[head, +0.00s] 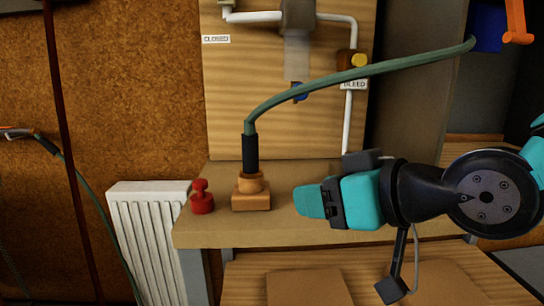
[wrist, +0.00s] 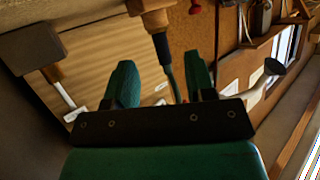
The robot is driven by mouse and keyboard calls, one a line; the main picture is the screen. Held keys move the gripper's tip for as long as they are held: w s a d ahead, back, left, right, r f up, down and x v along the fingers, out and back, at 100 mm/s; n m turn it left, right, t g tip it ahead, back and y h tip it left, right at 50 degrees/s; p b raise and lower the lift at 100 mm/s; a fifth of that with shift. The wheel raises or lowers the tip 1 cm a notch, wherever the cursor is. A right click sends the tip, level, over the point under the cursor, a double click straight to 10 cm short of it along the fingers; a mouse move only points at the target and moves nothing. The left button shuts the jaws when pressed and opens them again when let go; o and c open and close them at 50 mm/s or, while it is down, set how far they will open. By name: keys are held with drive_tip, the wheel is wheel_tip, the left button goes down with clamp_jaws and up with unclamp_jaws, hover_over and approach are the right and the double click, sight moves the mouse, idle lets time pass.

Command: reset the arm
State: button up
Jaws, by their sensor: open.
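My gripper (head: 308,203) is in the head view, above the wooden bench (head: 290,233) and pointing left. Its teal fingers are apart with nothing between them in the head view. In the wrist view the two green fingers (wrist: 160,80) stand apart, and a black sleeve (wrist: 161,48) with a green hose shows beyond the gap. The fingertips are to the right of an orange-brown block (head: 250,196) with a visible gap. The black hose end (head: 250,153) stands upright in that block, and its green hose (head: 370,71) arches up to the right.
A red knob (head: 202,197) sits on the bench left of the block. A white radiator (head: 150,225) stands at the left. The green hose passes above my gripper.

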drive_tip(key=s+d+f+g+h, duration=0.55)
drive_tip(key=s+f+g, duration=0.4)
drive_tip(key=s, duration=0.35)
wheel_tip(320, 180, up, 20)
drive_tip(key=p, duration=2)
drive_tip(key=shift+w+d+r+g+y, duration=0.2)
drive_tip(key=shift+d+g+y, duration=0.1)
drive_tip(key=shift+g+y, duration=0.15)
